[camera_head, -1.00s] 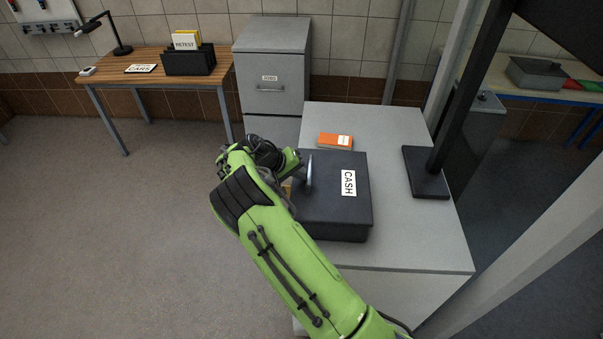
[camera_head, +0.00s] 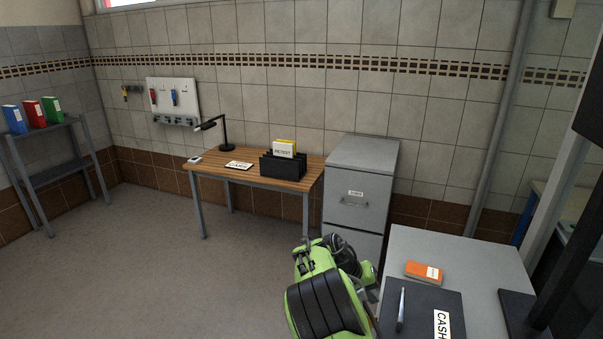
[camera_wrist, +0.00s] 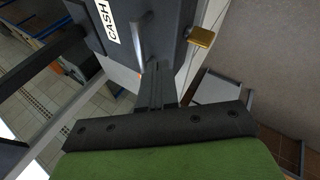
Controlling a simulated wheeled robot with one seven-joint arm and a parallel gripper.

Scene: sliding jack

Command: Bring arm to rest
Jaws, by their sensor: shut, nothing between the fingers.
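My green arm (camera_head: 325,290) shows at the bottom of the head view, left of the black cash box (camera_head: 420,315) marked CASH. In the wrist view my gripper (camera_wrist: 157,70) is shut with nothing between its fingers. Its fingers point toward the side of the cash box (camera_wrist: 163,17), and I cannot tell the exact gap. A silver bar-like handle (camera_wrist: 137,40) is on the box, and a brass padlock (camera_wrist: 202,36) is beside its edge. In the head view the fingers are mostly hidden behind the wrist.
The box stands on a grey counter (camera_head: 475,262) with an orange booklet (camera_head: 424,272) behind it. A grey filing cabinet (camera_head: 358,200) and a wooden desk (camera_head: 250,175) stand further back. A dark post stands at the right. The floor (camera_head: 180,270) at left is clear.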

